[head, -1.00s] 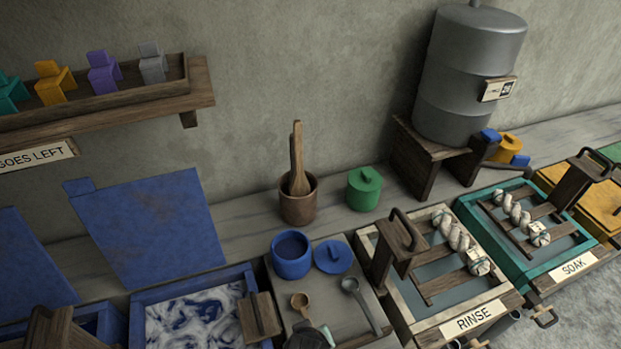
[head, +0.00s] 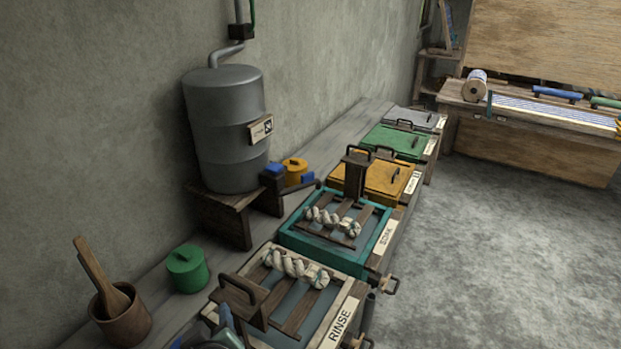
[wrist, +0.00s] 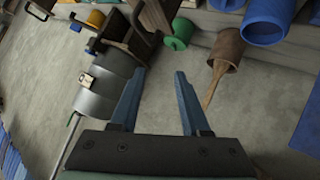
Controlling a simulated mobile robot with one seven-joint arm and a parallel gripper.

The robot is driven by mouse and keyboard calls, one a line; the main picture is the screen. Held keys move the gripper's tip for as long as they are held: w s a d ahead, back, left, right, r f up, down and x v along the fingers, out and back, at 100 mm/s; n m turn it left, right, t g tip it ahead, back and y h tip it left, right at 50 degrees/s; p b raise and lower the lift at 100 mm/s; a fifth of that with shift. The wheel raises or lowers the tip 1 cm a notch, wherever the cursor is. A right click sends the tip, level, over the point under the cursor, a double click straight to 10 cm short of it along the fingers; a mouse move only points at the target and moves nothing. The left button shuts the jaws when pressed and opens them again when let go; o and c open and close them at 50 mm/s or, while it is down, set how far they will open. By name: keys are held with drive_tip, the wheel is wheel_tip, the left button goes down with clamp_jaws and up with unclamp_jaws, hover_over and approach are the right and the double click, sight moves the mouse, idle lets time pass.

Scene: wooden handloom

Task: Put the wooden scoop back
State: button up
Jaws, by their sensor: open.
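The wooden scoop is not visible in either view now; a second ago the head view showed a small wooden scoop on the grey tray beside a metal ladle. My gripper (wrist: 160,73) is open in the wrist view, with nothing between its two blue fingers. A brown wooden pot (head: 121,315) with long wooden paddles (head: 100,272) stands against the wall. In the wrist view the same pot (wrist: 228,47) is just right of my fingers. The blue pot (wrist: 268,18) shows at the top right there.
A green lidded pot (head: 187,268) and a metal drum (head: 226,130) on a wooden stand (head: 218,205) line the wall. Open floor (head: 480,260) lies to the right.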

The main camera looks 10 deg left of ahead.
drive_tip(key=w+d+r+m+t, duration=0.2)
drive_tip(key=d+r+t, duration=0.1)
drive_tip(key=r, duration=0.6)
drive_tip(key=w+d+r+m+t, duration=0.1)
drive_tip(key=w+d+r+t, duration=0.15)
drive_tip(key=r, duration=0.55)
drive_tip(key=w+d+r+m+t, duration=0.1)
drive_tip(key=d+r+m+t, duration=0.15)
drive_tip(key=r, duration=0.65)
drive_tip(key=s+d+r+m+t+h, duration=0.1)
drive_tip(key=s+d+r+t, duration=0.2)
drive_tip(key=r, duration=0.5)
drive_tip(key=s+d+r+m+t+h, duration=0.2)
drive_tip(key=s+d+r+t, duration=0.1)
drive_tip(key=r, duration=0.5)
drive_tip(key=s+d+r+m+t+h, duration=0.2)
drive_tip(key=s+d+r, duration=0.3)
drive_tip(key=r, duration=0.3)
drive_tip(key=shift+s+d+r+t, duration=0.2)
drive_tip(key=shift+d+t, duration=0.2)
drive_tip(key=shift+t, duration=0.3)
drive_tip(key=shift+f, duration=0.15)
